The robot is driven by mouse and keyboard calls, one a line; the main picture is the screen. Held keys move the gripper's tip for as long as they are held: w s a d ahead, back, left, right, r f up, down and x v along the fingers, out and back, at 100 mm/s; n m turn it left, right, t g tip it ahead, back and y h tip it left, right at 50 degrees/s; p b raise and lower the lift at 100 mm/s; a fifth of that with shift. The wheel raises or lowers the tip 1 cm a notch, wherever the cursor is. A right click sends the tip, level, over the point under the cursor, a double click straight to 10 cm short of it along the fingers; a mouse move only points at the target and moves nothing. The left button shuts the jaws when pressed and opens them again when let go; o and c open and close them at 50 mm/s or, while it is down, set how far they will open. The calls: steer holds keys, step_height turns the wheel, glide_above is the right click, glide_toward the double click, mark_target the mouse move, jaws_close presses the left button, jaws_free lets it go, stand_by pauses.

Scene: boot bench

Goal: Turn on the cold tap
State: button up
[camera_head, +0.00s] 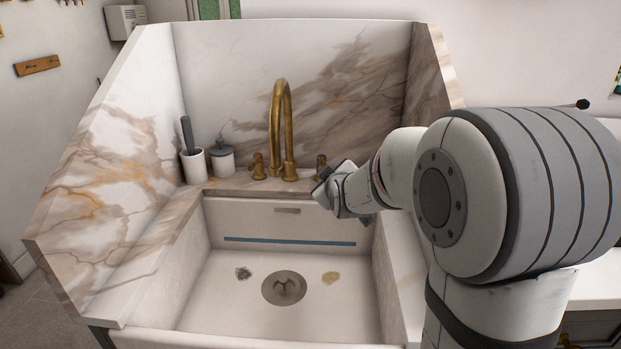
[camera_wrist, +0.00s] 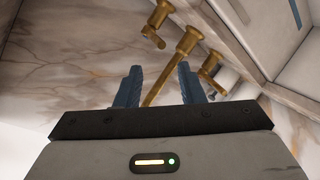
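A brass tap set stands on the ledge behind the sink, with a tall curved spout (camera_head: 282,125). Its left handle (camera_head: 258,168) has a reddish top. Its right handle (camera_head: 320,163), the likely cold tap, stands close beside my gripper (camera_head: 333,186); whether they touch is unclear. The wrist view seems upside down. There the right handle (camera_wrist: 158,18) is at the top, the spout (camera_wrist: 184,52) runs between my fingers, and the left handle (camera_wrist: 210,70) is lower right. My gripper (camera_wrist: 159,68) is open and its two blue-grey fingers hold nothing.
The white sink basin (camera_head: 215,285) lies in front, with a round drain (camera_head: 283,287). A cup (camera_head: 194,165) with a dark brush and a lidded jar (camera_head: 223,160) stand left of the taps. Marble walls close in the left, back and right.

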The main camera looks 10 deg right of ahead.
mark_target(320, 164)
steer(key=w+f+n+t+b, duration=0.1)
steer(key=w, duration=0.4)
steer(key=w+f+t+b, duration=0.1)
steer(key=w+b, duration=0.1)
steer(key=w, duration=0.3)
steer(key=w+f+n+t+b, duration=0.1)
steer(key=w+f+t, duration=0.1)
steer(key=w, duration=0.3)
steer(key=shift+f+n+b, duration=0.1)
steer(key=shift+n+b, duration=0.2)
steer(key=shift+s, duration=0.1)
jaws_close()
